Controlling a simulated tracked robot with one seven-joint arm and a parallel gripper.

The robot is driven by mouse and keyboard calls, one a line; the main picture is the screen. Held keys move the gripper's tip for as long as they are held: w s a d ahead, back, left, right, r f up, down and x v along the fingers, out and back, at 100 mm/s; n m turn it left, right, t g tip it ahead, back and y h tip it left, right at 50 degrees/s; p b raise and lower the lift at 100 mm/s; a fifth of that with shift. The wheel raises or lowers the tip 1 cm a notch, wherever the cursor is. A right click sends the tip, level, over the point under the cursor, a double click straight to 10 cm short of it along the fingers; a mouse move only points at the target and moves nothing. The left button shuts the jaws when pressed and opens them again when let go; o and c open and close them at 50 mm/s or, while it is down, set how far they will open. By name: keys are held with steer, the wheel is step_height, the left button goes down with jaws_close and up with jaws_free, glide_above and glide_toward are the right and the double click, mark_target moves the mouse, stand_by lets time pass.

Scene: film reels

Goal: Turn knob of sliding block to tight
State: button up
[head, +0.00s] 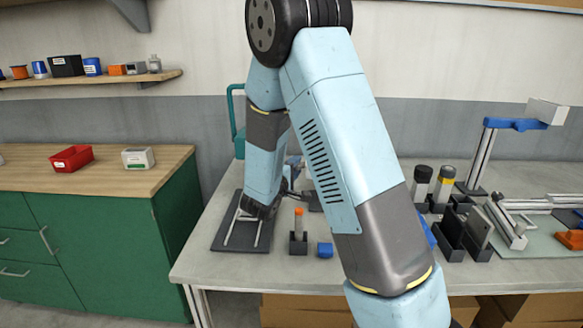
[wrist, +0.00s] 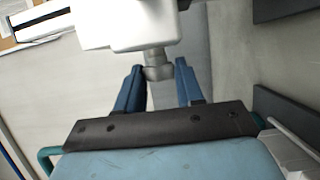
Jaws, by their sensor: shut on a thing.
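In the wrist view, a white block (wrist: 143,28) fills the upper middle, with a grey round knob (wrist: 156,57) on its lower side. My gripper (wrist: 159,70) has its two blue fingers on either side of the knob and is shut on it. The mark that would show the knob's setting cannot be seen. In the head view, my arm reaches over and down to the bench's left part. The gripper end is mostly hidden behind my own arm, and I cannot make out the block or knob there.
A dark mat with metal rods (head: 228,240) lies at the bench's left edge. Black holders (head: 452,238) and a metal stand (head: 482,155) occupy the right side.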

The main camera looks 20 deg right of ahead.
steer(key=shift+d+f+m+t+h, duration=0.1)
steer(key=shift+f+m+t+h, duration=0.25)
steer(key=shift+m+t+h, duration=0.7)
steer(key=shift+d+f+m+t+h, duration=0.1)
steer(key=shift+f+m+t+h, duration=0.4)
steer(key=shift+h, duration=0.85)
steer(key=shift+r+m+h, duration=0.15)
steer(key=shift+m+h, duration=0.1)
steer(key=shift+h, duration=0.05)
steer(key=o, duration=1)
steer(key=shift+w, duration=0.1)
steer(key=shift+o, duration=0.2)
steer(key=shift+r, duration=0.1)
